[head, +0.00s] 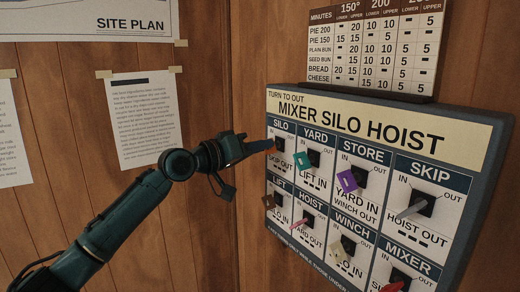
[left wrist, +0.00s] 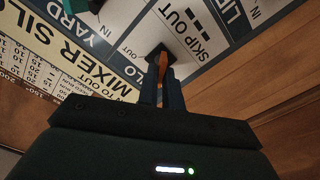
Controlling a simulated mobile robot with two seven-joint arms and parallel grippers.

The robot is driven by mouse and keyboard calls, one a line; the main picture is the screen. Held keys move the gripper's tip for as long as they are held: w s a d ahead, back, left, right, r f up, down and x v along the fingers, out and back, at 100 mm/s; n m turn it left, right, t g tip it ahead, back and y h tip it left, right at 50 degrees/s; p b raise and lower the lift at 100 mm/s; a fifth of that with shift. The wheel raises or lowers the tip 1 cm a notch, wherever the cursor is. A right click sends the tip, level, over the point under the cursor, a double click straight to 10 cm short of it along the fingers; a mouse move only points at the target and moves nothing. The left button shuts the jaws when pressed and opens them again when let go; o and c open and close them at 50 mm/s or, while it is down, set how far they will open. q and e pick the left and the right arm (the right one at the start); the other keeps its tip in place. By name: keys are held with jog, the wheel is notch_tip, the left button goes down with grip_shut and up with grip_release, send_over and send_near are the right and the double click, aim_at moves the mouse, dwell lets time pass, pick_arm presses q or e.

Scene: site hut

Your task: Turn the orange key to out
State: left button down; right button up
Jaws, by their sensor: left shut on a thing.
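The key panel (head: 490,130) hangs on the wooden wall, headed "TURN TO OUT" and "MIXER SILO HOIST". The orange key (left wrist: 162,62) shows in the left wrist view as a narrow strip in the black lock of the SILO square, above "SKIP OUT". My left gripper (head: 268,145) reaches in from the left to the SILO lock (head: 280,145) at the panel's top left. In the left wrist view its two dark fingers (left wrist: 162,88) are shut on the orange key. In the head view the gripper hides the key, and I cannot tell which mark it points to.
Close by on the panel are the teal YARD key (head: 300,161), purple STORE key (head: 346,181), grey SKIP key (head: 410,209) and brown LIFT key (head: 268,202). More keys sit in the lower row. A timetable board (head: 372,45) stands above. Paper notices hang left.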

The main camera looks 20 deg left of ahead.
pick_arm(q)
jog(key=shift+s+d+m+b, duration=0.1)
jog(key=shift+m+b, duration=1.15)
jog(key=shift+m, duration=2.35)
jog(key=shift+s+d+m+b, duration=0.1)
jog(key=shift+m+b, duration=1.1)
jog(key=shift+m, duration=2.4)
pick_arm(e)
jog(key=shift+w+a+f+m, duration=0.1)
jog(key=shift+f+m, duration=0.15)
jog(key=shift+f, duration=0.5)
jog(key=shift+w+a+f+m, duration=0.1)
jog(key=shift+f+m, duration=0.15)
jog(key=shift+f, duration=0.45)
jog(key=shift+s, duration=0.1)
pick_arm(q)
jog(key=c, duration=1.6)
grip_release()
jog(key=shift+o, duration=0.2)
